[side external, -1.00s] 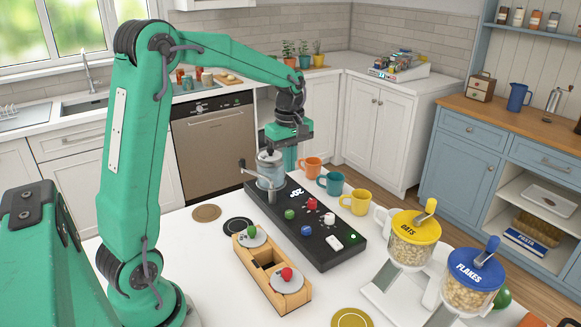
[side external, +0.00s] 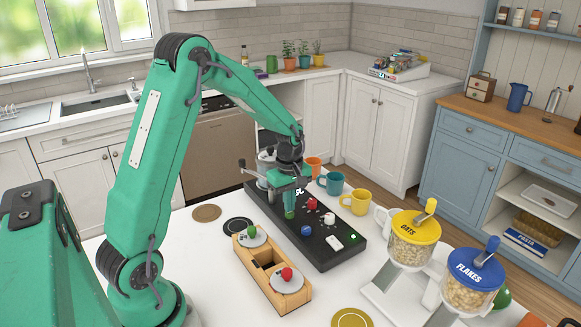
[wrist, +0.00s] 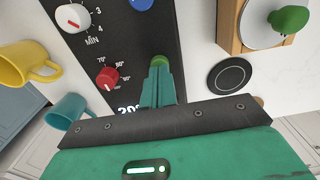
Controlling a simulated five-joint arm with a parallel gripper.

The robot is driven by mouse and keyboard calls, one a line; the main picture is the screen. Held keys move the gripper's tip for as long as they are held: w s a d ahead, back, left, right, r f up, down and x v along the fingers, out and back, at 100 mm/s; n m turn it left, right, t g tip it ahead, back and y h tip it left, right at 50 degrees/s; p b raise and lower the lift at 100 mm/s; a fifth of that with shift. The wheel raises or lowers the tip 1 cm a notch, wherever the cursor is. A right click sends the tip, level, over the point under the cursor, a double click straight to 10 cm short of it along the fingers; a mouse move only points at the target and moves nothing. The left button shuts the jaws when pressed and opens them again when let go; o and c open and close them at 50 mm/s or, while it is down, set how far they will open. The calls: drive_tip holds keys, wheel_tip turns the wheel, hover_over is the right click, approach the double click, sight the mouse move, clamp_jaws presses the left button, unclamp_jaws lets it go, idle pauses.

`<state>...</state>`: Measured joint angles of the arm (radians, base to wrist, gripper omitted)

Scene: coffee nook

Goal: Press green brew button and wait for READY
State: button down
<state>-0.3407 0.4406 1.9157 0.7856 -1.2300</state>
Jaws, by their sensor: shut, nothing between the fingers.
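The black brew panel (side external: 318,250) lies on the white table. Its round green button (wrist: 159,60) shows just past my fingertips in the wrist view.
Mugs, including a yellow one (side external: 359,202), stand behind the panel.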

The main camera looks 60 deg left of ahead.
drive_tip(key=shift+f, duration=0.25)
drive_tip(key=shift+f, duration=0.1)
drive_tip(key=shift+f, duration=0.9)
wheel_tip(320, 180, up, 14)
drive_tip(key=shift+r, duration=0.2)
idle(0.4)
idle(0.4)
